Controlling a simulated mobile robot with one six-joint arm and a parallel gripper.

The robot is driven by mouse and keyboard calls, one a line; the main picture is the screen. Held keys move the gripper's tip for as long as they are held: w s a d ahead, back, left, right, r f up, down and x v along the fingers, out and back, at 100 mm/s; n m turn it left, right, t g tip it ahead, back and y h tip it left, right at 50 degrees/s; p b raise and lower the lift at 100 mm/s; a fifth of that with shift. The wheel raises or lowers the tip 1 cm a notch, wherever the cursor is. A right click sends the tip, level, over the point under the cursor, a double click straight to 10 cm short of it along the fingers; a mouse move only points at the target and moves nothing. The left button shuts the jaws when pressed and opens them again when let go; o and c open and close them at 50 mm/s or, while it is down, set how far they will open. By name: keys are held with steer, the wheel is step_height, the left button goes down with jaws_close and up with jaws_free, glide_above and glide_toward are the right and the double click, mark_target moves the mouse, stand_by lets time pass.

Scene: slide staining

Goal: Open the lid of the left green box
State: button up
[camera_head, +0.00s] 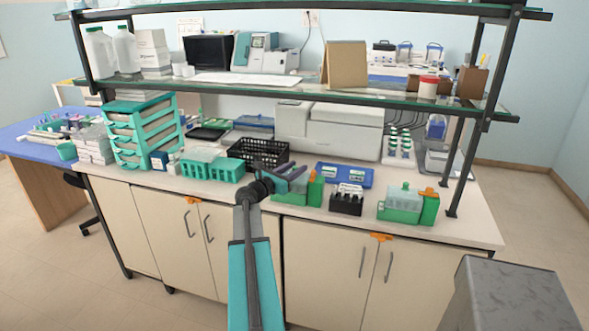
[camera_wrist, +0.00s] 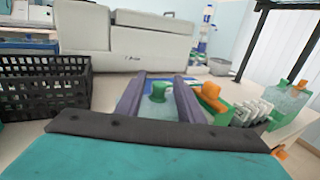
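The left green box (camera_head: 312,193) stands near the counter's front edge, partly hidden behind my gripper (camera_head: 296,173). In the wrist view, its clear lid has a green knob (camera_wrist: 160,92), and an orange part (camera_wrist: 211,97) is beside it on the right. My gripper (camera_wrist: 158,78) is open. Its two purple fingers are apart, with the green knob showing between them. I cannot tell whether either finger touches the knob. The lid appears to be on the box.
A black rack (camera_head: 346,201) and a second green box (camera_head: 400,207) with a clear lid stand to the right. A black basket (camera_head: 258,152) and teal rack (camera_head: 211,166) are to the left. A blue tray (camera_head: 345,174) lies behind. A shelf (camera_head: 300,91) spans above.

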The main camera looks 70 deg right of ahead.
jaws_close()
steer(key=shift+a, duration=0.15)
steer(key=shift+w+b, duration=0.15)
steer(key=shift+b, duration=0.3)
